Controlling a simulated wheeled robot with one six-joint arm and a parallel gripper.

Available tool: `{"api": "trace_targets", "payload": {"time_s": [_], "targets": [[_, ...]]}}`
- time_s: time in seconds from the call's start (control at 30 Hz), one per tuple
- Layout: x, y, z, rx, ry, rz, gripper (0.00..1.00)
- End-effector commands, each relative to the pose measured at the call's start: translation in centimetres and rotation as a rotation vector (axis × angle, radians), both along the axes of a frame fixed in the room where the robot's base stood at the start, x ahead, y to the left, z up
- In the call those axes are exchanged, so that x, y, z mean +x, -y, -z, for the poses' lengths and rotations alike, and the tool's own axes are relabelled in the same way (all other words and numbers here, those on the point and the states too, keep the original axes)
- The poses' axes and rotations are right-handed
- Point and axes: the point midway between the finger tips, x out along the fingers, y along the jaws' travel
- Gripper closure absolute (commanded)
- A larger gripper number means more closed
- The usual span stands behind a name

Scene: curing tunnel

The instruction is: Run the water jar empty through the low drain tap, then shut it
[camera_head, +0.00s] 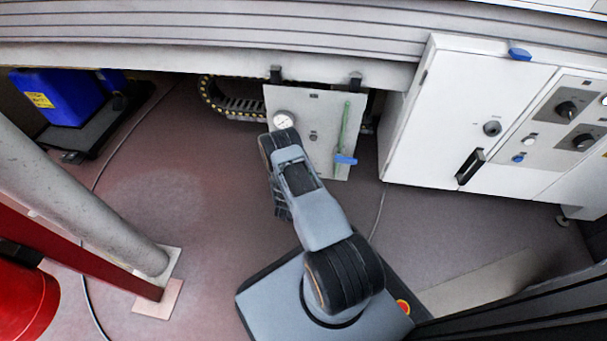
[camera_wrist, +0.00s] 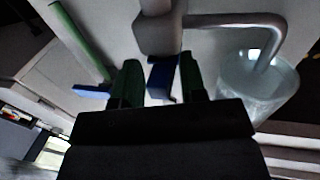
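The water jar (camera_wrist: 262,88) is a clear, pale vessel at the right of the wrist view, with a bent grey pipe (camera_wrist: 235,19) reaching into it. Its water level cannot be read. A grey valve body (camera_wrist: 158,30) carries a blue tap lever (camera_wrist: 160,78). My gripper (camera_wrist: 160,63) has two green-tipped fingers apart, one on each side of that lever. Whether they touch it is unclear. A second blue lever (camera_wrist: 91,91) sits by the end of a green strip (camera_wrist: 80,42); it also shows in the head view (camera_head: 345,159).
A white cabinet (camera_head: 455,100) with a black handle stands at the right. A blue container (camera_head: 62,98) is at the left. A grey post (camera_head: 75,195) stands front left.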

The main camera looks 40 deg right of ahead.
Motion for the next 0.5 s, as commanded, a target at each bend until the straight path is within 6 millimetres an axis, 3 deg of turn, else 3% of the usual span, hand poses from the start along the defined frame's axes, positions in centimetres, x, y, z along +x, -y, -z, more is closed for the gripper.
{"api": "trace_targets", "payload": {"time_s": [0.2,0.5], "targets": [[0.14,-0.35,0.02,-0.001,-0.001,-0.007,0.43],[0.02,-0.59,0.0,0.001,-0.003,-0.01,0.42]]}}
